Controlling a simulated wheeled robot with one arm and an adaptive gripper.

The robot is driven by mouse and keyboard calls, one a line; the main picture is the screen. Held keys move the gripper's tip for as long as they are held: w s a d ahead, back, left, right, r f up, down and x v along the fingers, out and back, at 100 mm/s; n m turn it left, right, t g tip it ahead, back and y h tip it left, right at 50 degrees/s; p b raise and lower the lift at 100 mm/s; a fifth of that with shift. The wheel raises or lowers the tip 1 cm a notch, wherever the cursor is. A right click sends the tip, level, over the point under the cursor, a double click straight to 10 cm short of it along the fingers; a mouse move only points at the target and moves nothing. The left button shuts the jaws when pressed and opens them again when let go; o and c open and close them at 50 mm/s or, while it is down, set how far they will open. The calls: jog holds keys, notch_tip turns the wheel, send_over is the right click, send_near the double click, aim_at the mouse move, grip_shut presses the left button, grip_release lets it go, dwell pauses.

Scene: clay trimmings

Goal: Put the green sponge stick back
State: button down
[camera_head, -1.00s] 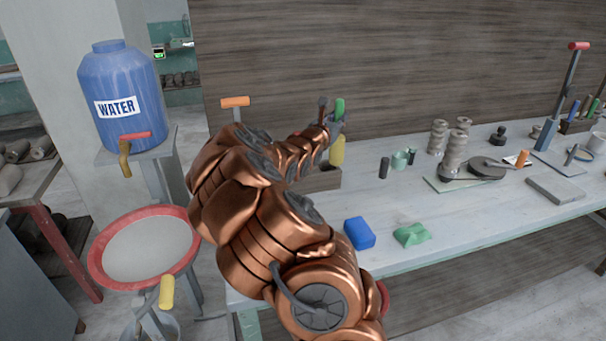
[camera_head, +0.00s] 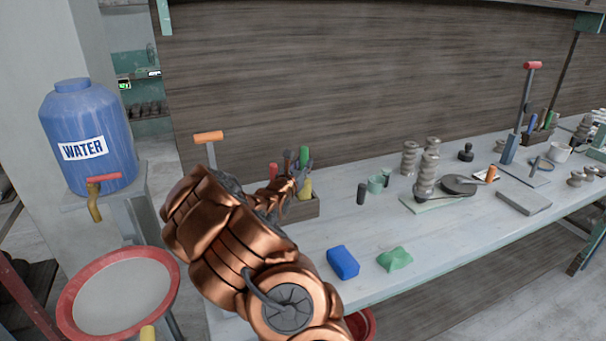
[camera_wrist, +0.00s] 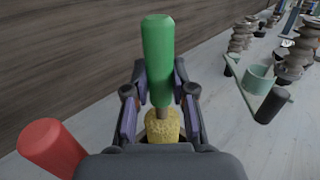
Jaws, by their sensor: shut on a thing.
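The green sponge stick has a green handle (camera_head: 304,155) and a yellow sponge end below it. My gripper (camera_head: 307,170) is shut on the stick, which stands roughly upright above the wooden box (camera_head: 302,210) on the bench. The sponge end is at the height of the box's rim; whether it is inside cannot be told. In the wrist view, the green stick (camera_wrist: 158,60) is between my gripper's fingers (camera_wrist: 158,85), its yellow sponge (camera_wrist: 162,126) pointing down. My arm hides part of the box.
A red handle (camera_head: 273,170) stands by the box, left of my gripper; it also shows in the wrist view (camera_wrist: 50,145). A dark cylinder (camera_head: 361,193) and a green cup (camera_head: 376,184) stand to the right. A blue block (camera_head: 343,262) and green lump (camera_head: 394,259) lie nearer.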

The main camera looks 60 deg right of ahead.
jog(key=shift+f+p, duration=0.4)
jog(key=shift+f, duration=1.35)
jog(key=shift+f, duration=0.2)
jog(key=c, duration=1)
grip_release()
jog(key=shift+o, duration=0.2)
jog(key=shift+r, duration=0.1)
jog(key=shift+r, duration=0.2)
jog(key=b+v, duration=0.3)
jog(key=v, duration=0.9)
